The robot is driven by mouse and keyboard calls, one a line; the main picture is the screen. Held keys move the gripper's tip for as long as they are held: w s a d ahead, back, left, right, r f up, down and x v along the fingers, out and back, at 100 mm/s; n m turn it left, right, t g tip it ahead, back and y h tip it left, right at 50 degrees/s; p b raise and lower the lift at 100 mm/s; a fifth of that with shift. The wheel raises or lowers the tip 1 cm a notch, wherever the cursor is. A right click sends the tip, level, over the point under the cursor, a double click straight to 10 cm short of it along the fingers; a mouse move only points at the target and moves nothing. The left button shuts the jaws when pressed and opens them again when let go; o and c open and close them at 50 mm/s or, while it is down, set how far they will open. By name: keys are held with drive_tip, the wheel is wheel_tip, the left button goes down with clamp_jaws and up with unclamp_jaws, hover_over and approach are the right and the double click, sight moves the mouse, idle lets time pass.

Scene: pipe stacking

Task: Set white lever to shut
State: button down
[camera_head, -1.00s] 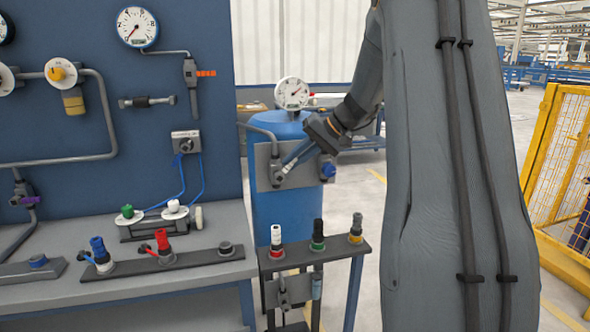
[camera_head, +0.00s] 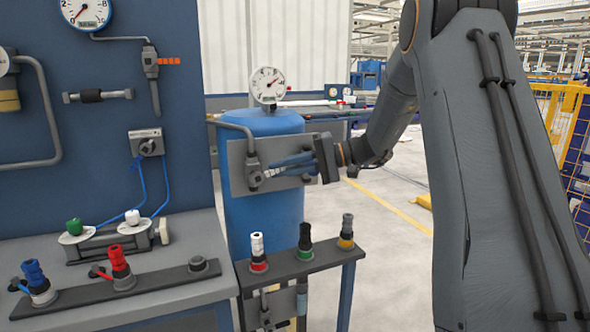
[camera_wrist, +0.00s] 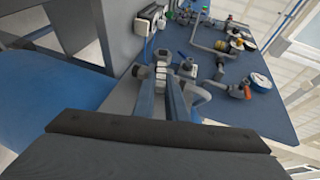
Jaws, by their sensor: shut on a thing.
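The white lever (camera_head: 270,172) is a small pale part at the valve (camera_head: 254,178) on a grey plate (camera_head: 239,158) fixed to the blue tank. My gripper (camera_head: 276,170) reaches in from the right, its fingers nearly level along the plate and closed on the lever. The fingers hide most of the lever, so its exact angle is hard to tell. In the wrist view, the two fingers of my gripper (camera_wrist: 168,76) meet at the pale metal valve (camera_wrist: 161,60). The pressure gauge (camera_head: 267,85) stands above the plate.
A blue wall panel (camera_head: 100,130) with gauges and pipes stands at the left, above a bench (camera_head: 205,240). Open floor (camera_head: 385,240) lies to the right.

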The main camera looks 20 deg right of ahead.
idle(0.3)
drive_tip(key=c, duration=1.8)
unclamp_jaws()
drive_tip(key=v, duration=0.7)
drive_tip(key=shift+d+b, duration=0.35)
drive_tip(key=shift+s, duration=0.1)
drive_tip(key=shift+c, duration=0.3)
